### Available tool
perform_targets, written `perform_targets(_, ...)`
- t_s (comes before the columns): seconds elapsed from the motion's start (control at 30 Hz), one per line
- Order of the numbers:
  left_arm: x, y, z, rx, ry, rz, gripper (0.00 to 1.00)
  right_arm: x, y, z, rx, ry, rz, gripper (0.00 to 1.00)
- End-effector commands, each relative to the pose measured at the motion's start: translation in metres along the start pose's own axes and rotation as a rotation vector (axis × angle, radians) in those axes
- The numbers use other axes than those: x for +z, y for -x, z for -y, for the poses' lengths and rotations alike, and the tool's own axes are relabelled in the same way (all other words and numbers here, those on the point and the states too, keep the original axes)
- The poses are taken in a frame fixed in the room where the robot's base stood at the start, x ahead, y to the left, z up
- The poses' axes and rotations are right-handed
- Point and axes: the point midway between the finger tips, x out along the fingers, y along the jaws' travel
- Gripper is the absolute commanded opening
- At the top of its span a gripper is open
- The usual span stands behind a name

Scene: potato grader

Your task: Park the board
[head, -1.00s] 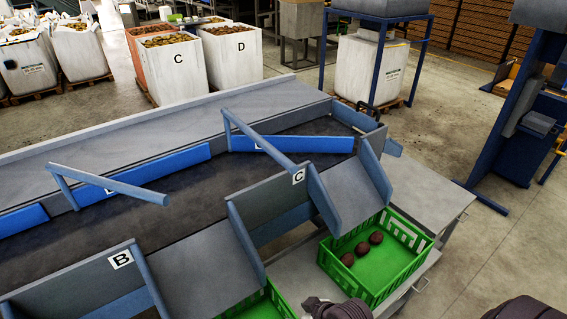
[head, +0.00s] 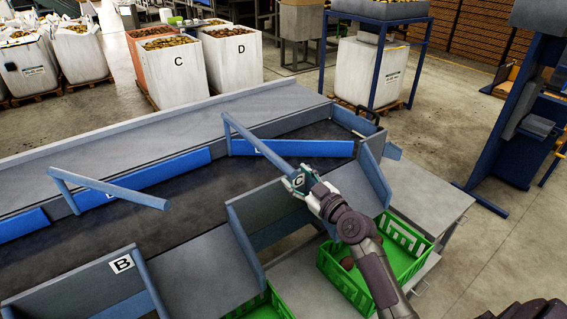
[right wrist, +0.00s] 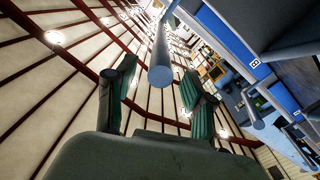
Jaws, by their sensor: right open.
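A bright blue board (head: 292,147) lies along the far side of the dark belt; the letter on it is partly covered. A paler blue handle bar (head: 258,144) rises at its left end and slants toward me. My right gripper (head: 297,182) is at the bar's near end, hiding its tip. In the right wrist view, the round bar end (right wrist: 160,77) shows between the two open green fingers (right wrist: 158,73), with a gap on each side. A second blue board (head: 150,178) with a similar bar (head: 115,188) is further left. My left gripper is not in view.
Grey chutes with dividers line the belt's near side; one is marked B (head: 121,264). A green crate (head: 408,240) with dark potatoes sits below my right forearm, another (head: 262,304) at the bottom. Crates C and D (head: 232,60) stand behind.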

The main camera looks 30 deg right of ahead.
Motion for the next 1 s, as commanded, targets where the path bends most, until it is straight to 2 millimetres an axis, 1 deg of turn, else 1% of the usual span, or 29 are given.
perform_targets(0.03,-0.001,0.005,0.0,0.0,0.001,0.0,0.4,-0.004,-0.013,-0.001,0.0,-0.004,-0.002,0.54)
perform_targets(0.1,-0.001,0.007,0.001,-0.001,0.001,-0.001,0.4,-0.003,-0.026,-0.001,0.0,-0.004,-0.001,0.54)
perform_targets(0.2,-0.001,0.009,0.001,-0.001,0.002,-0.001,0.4,-0.002,-0.043,0.001,-0.002,-0.003,-0.001,0.54)
perform_targets(0.3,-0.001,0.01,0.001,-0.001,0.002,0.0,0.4,-0.001,-0.055,0.0,-0.001,-0.001,0.0,0.54)
perform_targets(0.5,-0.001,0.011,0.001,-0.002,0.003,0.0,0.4,0.001,-0.065,0.001,-0.002,-0.001,0.001,0.54)
perform_targets(0.73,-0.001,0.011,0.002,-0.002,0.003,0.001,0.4,0.001,-0.065,0.001,-0.002,0.0,0.002,0.54)
perform_targets(0.77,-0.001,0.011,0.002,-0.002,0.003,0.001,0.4,0.001,-0.065,0.001,-0.002,0.0,0.001,0.52)
perform_targets(1.0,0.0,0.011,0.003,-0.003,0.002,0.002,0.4,0.001,-0.065,0.001,-0.002,0.0,0.002,0.12)
